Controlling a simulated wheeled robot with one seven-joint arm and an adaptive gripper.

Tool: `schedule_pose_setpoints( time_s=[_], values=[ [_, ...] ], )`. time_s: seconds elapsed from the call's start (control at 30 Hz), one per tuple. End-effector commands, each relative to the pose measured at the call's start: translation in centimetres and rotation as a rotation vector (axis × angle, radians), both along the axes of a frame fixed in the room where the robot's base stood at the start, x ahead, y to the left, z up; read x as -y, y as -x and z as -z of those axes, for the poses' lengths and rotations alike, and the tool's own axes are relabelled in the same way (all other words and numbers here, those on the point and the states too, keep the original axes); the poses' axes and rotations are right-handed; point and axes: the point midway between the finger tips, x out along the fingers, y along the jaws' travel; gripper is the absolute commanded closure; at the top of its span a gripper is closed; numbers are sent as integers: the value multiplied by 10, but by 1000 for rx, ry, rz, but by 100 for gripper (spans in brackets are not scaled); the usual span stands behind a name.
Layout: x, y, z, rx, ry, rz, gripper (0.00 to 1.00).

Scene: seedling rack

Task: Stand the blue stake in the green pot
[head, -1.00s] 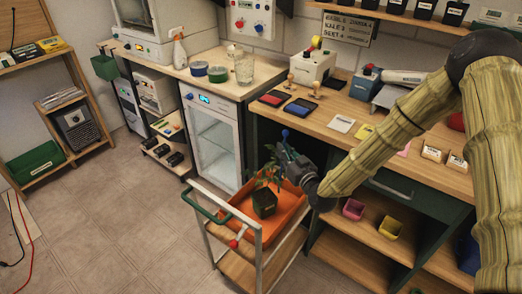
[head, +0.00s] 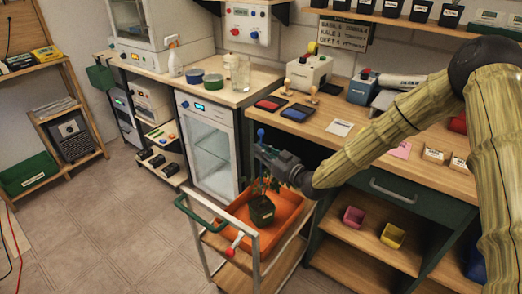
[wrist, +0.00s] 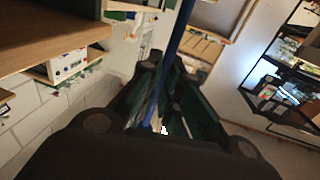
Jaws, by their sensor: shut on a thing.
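My gripper (head: 262,152) is shut on the blue stake (head: 261,133) and holds it upright, with its knobbed top showing above the jaws. In the wrist view the blue stake (wrist: 180,38) runs between the dark fingers of my gripper (wrist: 160,95). The dark green pot (head: 262,213) stands upright on the orange tray (head: 288,208), with a leafy plant in it. My gripper is above the pot and plant in the head view. The stake's lower end is hard to make out near the leaves, so I cannot tell whether it touches the soil.
The orange tray lies on a trolley with a green handle (head: 200,213) and a red knob (head: 230,252). A workbench (head: 330,108) with stamps and machines stands behind and right. A glass-door fridge (head: 210,150) is behind. Tiled floor (head: 110,220) is clear at left.

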Motion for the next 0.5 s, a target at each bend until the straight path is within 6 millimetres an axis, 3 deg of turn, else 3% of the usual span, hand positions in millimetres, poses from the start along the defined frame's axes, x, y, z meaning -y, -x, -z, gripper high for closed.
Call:
schedule_pose_setpoints(
  time_s=[0.5],
  values=[
    [0,0,33,0,0,1,100]
  ],
)
